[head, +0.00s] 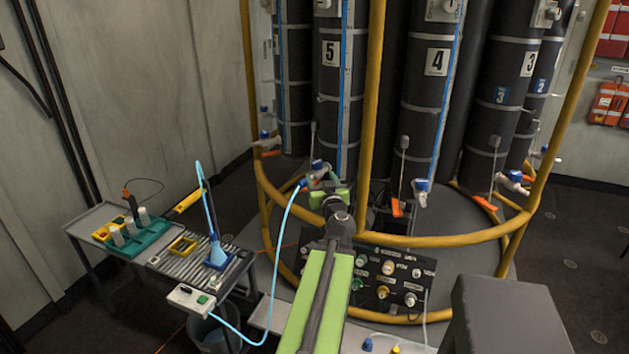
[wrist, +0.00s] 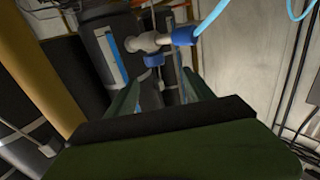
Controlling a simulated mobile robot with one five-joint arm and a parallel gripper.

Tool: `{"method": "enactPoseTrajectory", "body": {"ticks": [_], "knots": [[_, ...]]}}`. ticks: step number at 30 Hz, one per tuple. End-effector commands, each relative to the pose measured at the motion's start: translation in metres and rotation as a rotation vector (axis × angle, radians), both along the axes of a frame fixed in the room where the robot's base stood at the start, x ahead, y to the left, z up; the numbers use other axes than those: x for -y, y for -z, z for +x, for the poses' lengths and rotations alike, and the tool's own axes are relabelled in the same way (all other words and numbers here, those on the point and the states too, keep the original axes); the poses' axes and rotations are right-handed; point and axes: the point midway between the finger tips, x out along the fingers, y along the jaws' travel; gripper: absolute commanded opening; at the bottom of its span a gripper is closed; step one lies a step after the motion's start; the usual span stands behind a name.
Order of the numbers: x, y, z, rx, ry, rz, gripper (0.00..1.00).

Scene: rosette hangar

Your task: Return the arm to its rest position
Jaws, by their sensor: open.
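My green arm (head: 318,300) reaches forward from the bottom middle of the head view, over the front of the rosette's yellow rail. My gripper (head: 322,181) is at its far end, close to a blue-handled valve (head: 318,167) on the bottle marked 5. In the wrist view my gripper (wrist: 160,85) shows two green fingers spread apart, with nothing clearly held. The valve (wrist: 150,43) and its blue hose connector (wrist: 184,37) lie just beyond the fingertips. I cannot tell whether the fingers touch the valve.
A yellow rail (head: 430,240) rings the black bottles. A blue hose (head: 279,240) runs left of my arm to a grey box (head: 190,300) by a side table (head: 170,262). A dark grey block (head: 510,315) stands at lower right.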

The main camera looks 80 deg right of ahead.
Motion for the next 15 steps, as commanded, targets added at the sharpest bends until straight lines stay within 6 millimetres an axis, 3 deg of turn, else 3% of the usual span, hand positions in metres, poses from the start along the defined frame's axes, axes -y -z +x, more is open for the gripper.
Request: {"method": "enactPoseTrajectory", "body": {"ticks": [9,15], "knots": [[0.007,0.0,-0.017,0.0,0.023,0.0,0.61],[0.006,0.0,-0.012,0.0,0.017,0.0,0.61]]}}
